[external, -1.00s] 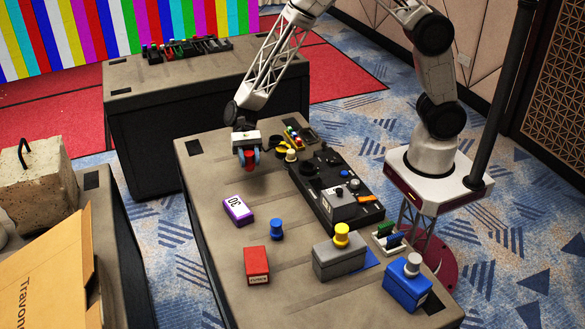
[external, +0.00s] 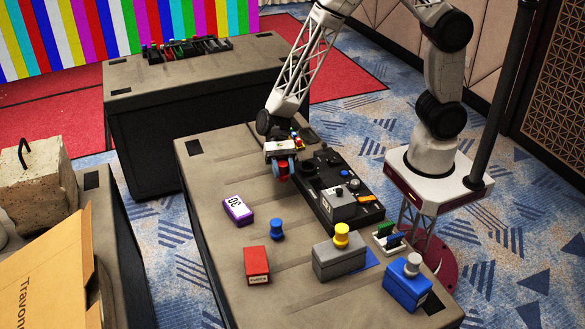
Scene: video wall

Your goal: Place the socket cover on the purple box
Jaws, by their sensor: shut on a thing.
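My gripper (external: 282,171) is at the upper middle of the table in the external view, beside the left edge of the black control panel. It points down and is shut on a small red piece (external: 283,169), partly covered by the fingers; I cannot tell for sure that this is the socket cover. The purple box (external: 237,209) lies on the table to the lower left of my gripper, with a white label on top and nothing on it. The red piece is apart from the purple box.
The black control panel (external: 318,203) lies right of my gripper. A blue knob-shaped piece (external: 277,229), a red box (external: 256,263), a grey box (external: 340,262) with a yellow piece on top and a blue box (external: 409,287) with a pale piece on top stand nearer the front.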

